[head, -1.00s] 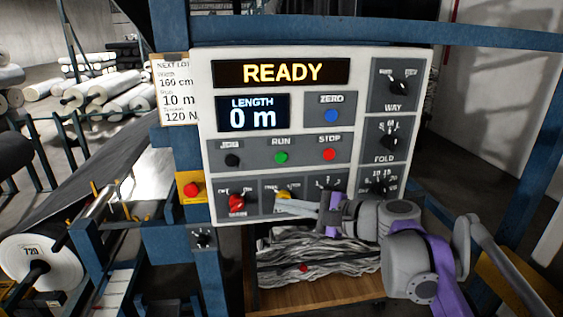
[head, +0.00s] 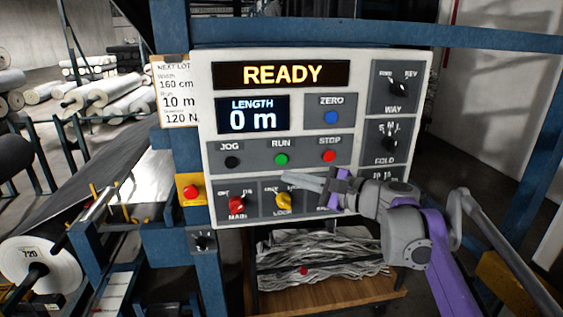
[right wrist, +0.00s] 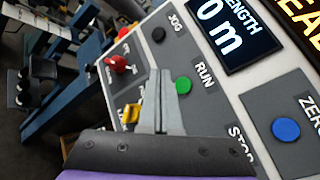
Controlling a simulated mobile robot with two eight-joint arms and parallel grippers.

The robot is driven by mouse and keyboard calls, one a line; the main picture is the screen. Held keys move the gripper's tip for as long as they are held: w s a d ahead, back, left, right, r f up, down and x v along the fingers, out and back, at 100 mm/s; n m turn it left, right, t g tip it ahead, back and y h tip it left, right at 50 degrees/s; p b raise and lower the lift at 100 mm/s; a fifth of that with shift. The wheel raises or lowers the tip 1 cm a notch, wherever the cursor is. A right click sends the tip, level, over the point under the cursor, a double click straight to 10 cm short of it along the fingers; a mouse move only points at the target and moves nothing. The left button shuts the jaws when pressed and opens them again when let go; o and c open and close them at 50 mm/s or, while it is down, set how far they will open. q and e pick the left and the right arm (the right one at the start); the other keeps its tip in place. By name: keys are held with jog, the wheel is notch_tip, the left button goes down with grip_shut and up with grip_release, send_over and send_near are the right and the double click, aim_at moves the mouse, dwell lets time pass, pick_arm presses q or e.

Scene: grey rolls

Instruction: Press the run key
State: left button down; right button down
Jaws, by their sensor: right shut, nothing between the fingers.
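The green run key (head: 281,159) sits in the middle of the key row on the control panel (head: 205,90), under the label RUN. It also shows in the right wrist view (right wrist: 183,86). My right gripper (head: 286,178) is shut and empty. Its fingertips are just below the run key in the head view, and beside it in the right wrist view, apart from it as far as I can tell. The display (head: 281,74) reads READY and the length display (head: 252,115) reads 0 m. My left gripper is not in view.
The black jog key (head: 232,162) and red stop key (head: 329,156) flank the run key. The blue zero key (head: 331,117) is above. The red main switch (head: 237,204) and yellow lock switch (head: 283,201) are below. A red button (head: 191,192) sits left of the panel.

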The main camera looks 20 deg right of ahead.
aim_at(281, 159)
jog(key=shift+w+d+p, duration=0.1)
jog(key=shift+w+d, duration=0.15)
jog(key=shift+w, duration=0.6)
jog(key=shift+w+d+p, duration=0.1)
jog(key=shift+w+d, duration=0.15)
jog(key=shift+w, duration=0.6)
jog(key=shift+w+d+p, duration=0.1)
jog(key=shift+w+d, duration=0.15)
jog(key=shift+w, duration=0.6)
jog(key=shift+w+d, duration=0.1)
jog(key=shift+w, duration=0.35)
